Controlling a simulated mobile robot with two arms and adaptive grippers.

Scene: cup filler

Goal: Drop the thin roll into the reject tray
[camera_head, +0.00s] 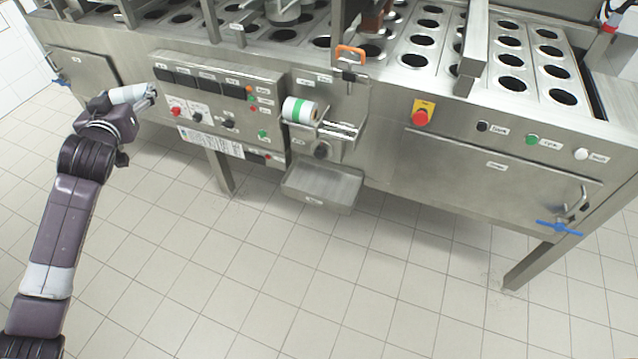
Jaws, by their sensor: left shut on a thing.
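My left gripper (149,93) is at the upper left, in front of the left end of the control panel. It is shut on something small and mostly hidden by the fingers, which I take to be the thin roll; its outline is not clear. A metal tray (309,196) with a small label hangs below the roll holder, right of and lower than my left gripper; I take it for the reject tray, but its label is too small to read. My right gripper is not in view.
A white roll with a green band (300,111) sits on the holder above the tray. The control panel (213,104) has several buttons. The tiled floor is clear.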

